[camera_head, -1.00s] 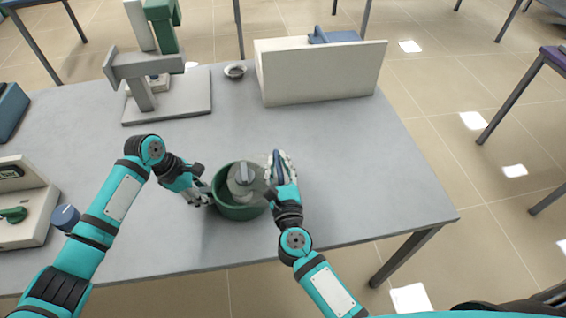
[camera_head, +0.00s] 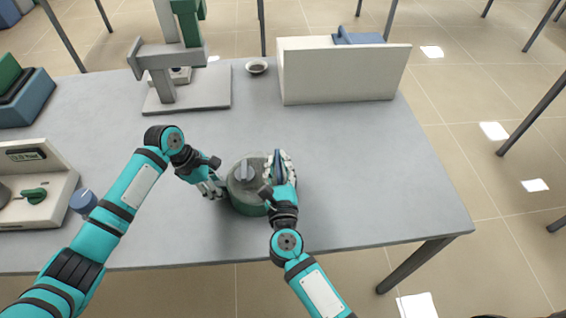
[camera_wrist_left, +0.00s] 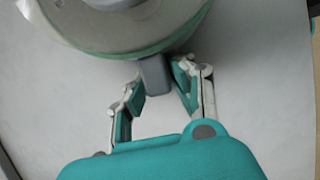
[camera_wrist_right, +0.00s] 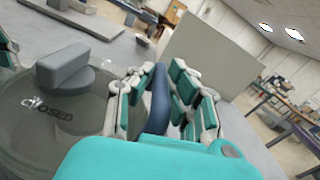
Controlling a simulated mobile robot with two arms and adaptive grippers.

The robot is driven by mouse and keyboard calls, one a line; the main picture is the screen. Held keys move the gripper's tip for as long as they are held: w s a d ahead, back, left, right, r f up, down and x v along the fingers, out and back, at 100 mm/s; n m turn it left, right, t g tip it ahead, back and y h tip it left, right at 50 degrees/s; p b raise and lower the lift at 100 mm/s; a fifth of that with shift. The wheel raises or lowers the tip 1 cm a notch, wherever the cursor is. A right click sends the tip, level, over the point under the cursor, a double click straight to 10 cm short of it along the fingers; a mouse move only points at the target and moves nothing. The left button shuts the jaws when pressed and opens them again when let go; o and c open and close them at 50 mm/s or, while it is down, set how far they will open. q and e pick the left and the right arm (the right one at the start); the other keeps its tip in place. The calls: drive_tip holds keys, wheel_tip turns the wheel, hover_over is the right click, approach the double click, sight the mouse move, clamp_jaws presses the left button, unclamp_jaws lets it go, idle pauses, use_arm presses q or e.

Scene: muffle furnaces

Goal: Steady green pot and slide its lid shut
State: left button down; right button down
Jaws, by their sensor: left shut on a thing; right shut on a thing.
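The green pot (camera_head: 247,210) stands on the grey table near its front, with its grey lid (camera_head: 238,188) over the top. A grey knob (camera_wrist_right: 66,66) sits on the lid, beside lettering that reads "CLOSED". My left gripper (camera_head: 218,190) is at the pot's left side, shut on a grey side handle (camera_wrist_left: 156,76). My right gripper (camera_head: 278,166) is at the lid's right side, shut on an upright dark blue piece (camera_wrist_right: 158,98). Whether the blue piece joins the lid or the pot is hidden by the fingers.
A cream box-like block (camera_head: 340,75) stands at the back right. A grey and green stand (camera_head: 185,92) and a small bowl (camera_head: 257,67) are at the back. A cream control unit (camera_head: 35,185) and a blue knob (camera_head: 83,201) are at the left. The table right of the pot is clear.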

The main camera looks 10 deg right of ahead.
use_arm(q)
drive_tip(key=shift+d+r, duration=0.1)
drive_tip(key=shift+d, duration=0.05)
use_arm(e)
drive_tip(key=shift+s+a+f, duration=0.1)
drive_tip(key=shift+a+f, duration=0.15)
drive_tip(key=shift+a, duration=0.35)
idle(0.3)
drive_tip(key=c, duration=1.3)
unclamp_jaws()
drive_tip(key=shift+d, duration=0.1)
drive_tip(key=shift+r, duration=0.15)
use_arm(q)
drive_tip(key=shift+a, duration=0.2)
use_arm(e)
drive_tip(key=s, duration=1.2)
drive_tip(key=shift+r, duration=0.1)
use_arm(q)
drive_tip(key=c, duration=1.1)
unclamp_jaws()
use_arm(e)
drive_tip(key=shift+w, duration=0.1)
